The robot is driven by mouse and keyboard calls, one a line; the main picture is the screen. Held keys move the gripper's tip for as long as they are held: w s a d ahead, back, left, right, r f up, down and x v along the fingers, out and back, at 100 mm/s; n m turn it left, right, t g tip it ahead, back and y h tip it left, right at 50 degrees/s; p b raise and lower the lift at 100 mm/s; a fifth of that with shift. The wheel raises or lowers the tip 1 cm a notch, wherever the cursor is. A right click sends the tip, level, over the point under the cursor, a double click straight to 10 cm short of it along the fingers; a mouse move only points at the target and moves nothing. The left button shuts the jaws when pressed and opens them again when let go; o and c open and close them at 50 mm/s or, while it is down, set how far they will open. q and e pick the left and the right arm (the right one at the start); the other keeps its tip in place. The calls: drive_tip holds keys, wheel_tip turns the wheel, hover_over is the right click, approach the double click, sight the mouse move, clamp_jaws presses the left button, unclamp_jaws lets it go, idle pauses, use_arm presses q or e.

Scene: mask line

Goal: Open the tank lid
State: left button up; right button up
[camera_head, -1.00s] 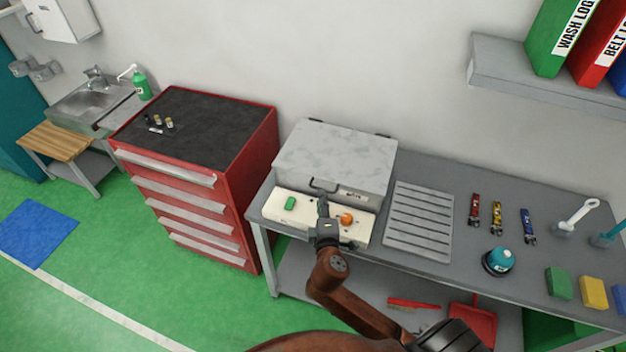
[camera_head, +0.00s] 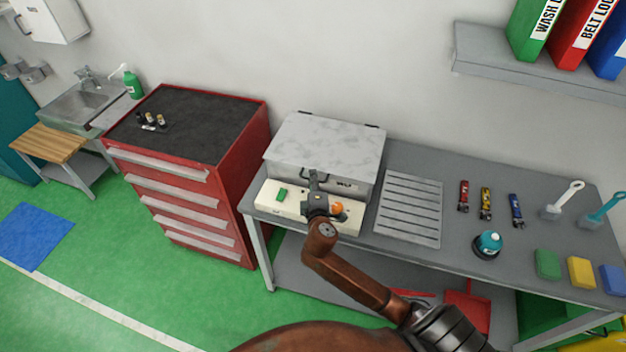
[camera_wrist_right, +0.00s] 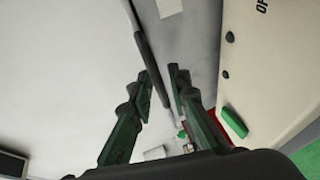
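The tank (camera_head: 362,186) is a grey box on the bench, and its pale mottled lid (camera_head: 325,142) is shut. A dark bar handle (camera_wrist_right: 139,35) runs along the lid's front edge, and it is partly covered by my gripper in the head view. My right gripper (camera_head: 315,180) is at the handle, over the front of the tank. In the right wrist view, the two fingers of the right gripper (camera_wrist_right: 162,72) stand apart, and the bar's lower end reaches the gap between them. I cannot tell whether they touch it. My left gripper is not in view.
A cream control panel (camera_head: 265,200) with a green button (camera_head: 281,194) and an orange knob (camera_head: 337,207) sits before the tank. A ribbed tray (camera_head: 410,210) lies to the right. A red drawer cabinet (camera_head: 245,180) stands to the left. The wall rises behind the lid.

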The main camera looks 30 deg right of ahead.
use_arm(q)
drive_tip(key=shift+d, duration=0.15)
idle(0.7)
